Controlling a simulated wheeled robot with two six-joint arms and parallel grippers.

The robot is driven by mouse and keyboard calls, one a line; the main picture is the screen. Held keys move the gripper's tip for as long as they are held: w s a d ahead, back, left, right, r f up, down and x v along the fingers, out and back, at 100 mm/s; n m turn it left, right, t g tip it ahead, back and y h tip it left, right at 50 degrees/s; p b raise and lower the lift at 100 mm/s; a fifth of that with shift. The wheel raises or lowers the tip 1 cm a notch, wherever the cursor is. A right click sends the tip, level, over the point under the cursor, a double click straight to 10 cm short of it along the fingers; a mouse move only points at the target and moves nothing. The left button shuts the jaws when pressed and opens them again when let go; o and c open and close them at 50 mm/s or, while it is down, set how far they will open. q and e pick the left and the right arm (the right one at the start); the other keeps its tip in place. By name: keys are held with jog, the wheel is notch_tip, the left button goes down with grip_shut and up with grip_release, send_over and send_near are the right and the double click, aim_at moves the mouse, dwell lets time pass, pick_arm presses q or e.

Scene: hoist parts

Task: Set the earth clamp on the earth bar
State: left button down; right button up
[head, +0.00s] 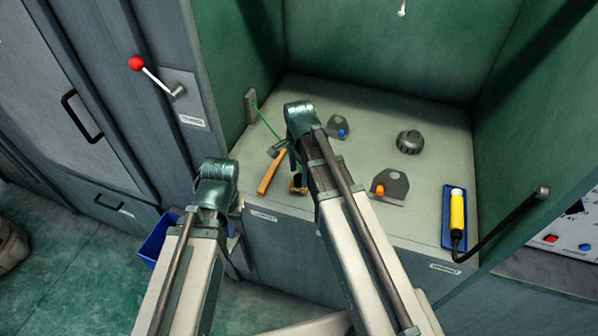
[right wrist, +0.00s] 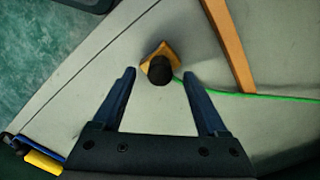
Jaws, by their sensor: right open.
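The earth clamp (right wrist: 161,66) has a brass-coloured base, a black knob on top and a green cable. In the right wrist view it stands on the grey bench between the fingertips of my right gripper (right wrist: 159,73), which is open and not touching it. In the head view the clamp (head: 298,185) shows partly beside my right arm. The green cable runs to a grey upright piece (head: 251,106) on the left wall; I cannot tell whether this is the earth bar. My left gripper (head: 216,172) is beyond the bench's front left corner; its fingers are hidden.
A hammer with a wooden handle (head: 269,171) lies close left of the clamp. A blue bin (head: 153,243) hangs left.

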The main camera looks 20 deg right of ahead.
notch_tip(320, 180, down, 3)
jog(key=shift+r+b, duration=0.2)
jog(key=shift+b, duration=0.6)
pick_arm(q)
notch_tip(320, 180, down, 3)
jog(key=shift+r, duration=0.2)
pick_arm(e)
grip_shut()
pick_arm(q)
jog(key=shift+r, duration=0.15)
pick_arm(e)
jog(key=shift+r, duration=0.15)
